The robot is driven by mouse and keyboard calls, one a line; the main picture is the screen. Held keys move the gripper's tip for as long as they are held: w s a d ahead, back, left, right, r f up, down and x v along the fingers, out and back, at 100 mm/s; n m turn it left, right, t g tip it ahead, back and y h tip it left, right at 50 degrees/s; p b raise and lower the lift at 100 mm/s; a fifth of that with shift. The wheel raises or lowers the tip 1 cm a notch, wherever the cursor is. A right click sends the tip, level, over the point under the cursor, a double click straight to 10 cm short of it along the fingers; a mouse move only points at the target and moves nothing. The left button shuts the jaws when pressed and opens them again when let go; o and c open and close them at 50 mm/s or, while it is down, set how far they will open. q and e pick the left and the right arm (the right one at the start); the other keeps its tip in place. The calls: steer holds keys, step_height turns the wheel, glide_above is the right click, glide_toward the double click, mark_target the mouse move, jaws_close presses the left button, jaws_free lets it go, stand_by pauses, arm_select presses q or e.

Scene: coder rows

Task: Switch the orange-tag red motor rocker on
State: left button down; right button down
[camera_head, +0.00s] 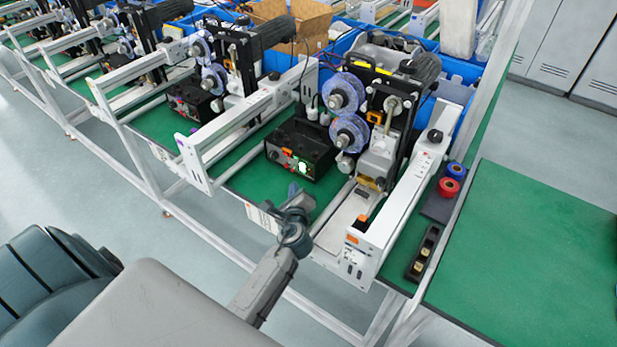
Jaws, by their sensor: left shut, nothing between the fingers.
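The nearest coder machine has an orange tag (352,239) on the front end of its white rail (392,212). A black control box (303,146) stands on the green bench left of this machine. Its front carries a small red-orange part (287,152) and a bright white-green lit part (303,167). The rocker is too small to make out, and I cannot tell its position. My left gripper (282,205) is shut and empty. In the picture it is just below the box's front, near the bench's front edge, apart from the box. My right gripper is not in view.
Similar machines line the bench to the left; the neighbour's rail has a purple tag (180,138). Clear blue reels (348,132) stand right of the box. Red and blue rolls (449,187) lie right of the rail. A bare green tabletop (530,260) is at right.

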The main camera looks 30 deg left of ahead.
mark_target(304, 172)
arm_select(q)
steer(key=shift+w+d+f+b, duration=0.1)
steer(key=shift+w+f+b, duration=0.1)
steer(key=shift+w, duration=0.7)
steer(key=shift+w+d+f+b, duration=0.1)
steer(key=shift+w+b, duration=0.05)
steer(key=shift+w, duration=0.75)
stand_by(0.5)
steer(key=shift+w, duration=0.2)
steer(key=shift+w, duration=0.3)
steer(key=shift+w, duration=0.3)
stand_by(0.7)
steer(key=shift+s, duration=0.8)
